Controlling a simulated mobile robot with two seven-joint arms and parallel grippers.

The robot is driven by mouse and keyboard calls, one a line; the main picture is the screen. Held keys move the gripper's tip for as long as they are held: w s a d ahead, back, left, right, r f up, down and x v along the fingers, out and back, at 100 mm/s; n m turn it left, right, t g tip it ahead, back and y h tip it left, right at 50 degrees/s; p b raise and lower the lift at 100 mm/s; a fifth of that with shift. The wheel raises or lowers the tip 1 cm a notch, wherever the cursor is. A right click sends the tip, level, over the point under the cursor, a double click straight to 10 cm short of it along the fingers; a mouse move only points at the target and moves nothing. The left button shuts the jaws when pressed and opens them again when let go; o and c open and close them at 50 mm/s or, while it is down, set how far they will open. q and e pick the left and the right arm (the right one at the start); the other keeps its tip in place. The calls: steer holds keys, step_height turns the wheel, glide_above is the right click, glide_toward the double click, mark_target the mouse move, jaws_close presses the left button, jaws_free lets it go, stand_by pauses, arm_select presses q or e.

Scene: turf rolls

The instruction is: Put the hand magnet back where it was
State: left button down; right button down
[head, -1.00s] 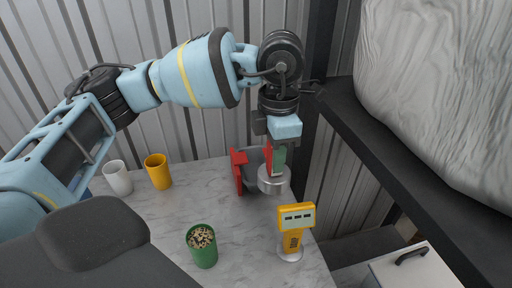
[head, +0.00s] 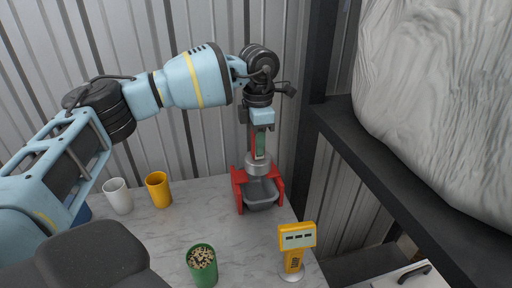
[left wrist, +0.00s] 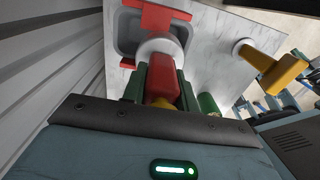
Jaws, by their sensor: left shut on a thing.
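My left gripper (head: 259,148) is shut on the hand magnet's red handle and holds it upright with its head down. The hand magnet's silver round head (head: 258,164) is over the back part of a grey bin (head: 260,196) set in a red stand (head: 238,192). In the left wrist view the red handle (left wrist: 164,82) is between the dark green fingers, and the pale head (left wrist: 160,47) overlaps the grey bin (left wrist: 126,47). I cannot tell whether the head touches the bin or stand. My right gripper is not in view.
A yellow device with a display (head: 296,237) stands at the table's front right. A green cup with speckled contents (head: 202,266) is at the front, and a yellow cup (head: 158,190) and a white cup (head: 118,196) are at left. A corrugated wall (head: 200,145) is behind.

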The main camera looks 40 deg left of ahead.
arm_select(q)
steer(key=shift+w+a, duration=0.2)
steer(key=shift+w+a+f+p, duration=0.2)
steer(key=shift+a+f, duration=0.05)
steer(key=shift+f, duration=0.25)
steer(key=shift+w+a+f+p, duration=0.15)
steer(key=shift+a+f, duration=0.1)
steer(key=shift+f, duration=1)
steer(key=c, duration=1.1)
jaws_free()
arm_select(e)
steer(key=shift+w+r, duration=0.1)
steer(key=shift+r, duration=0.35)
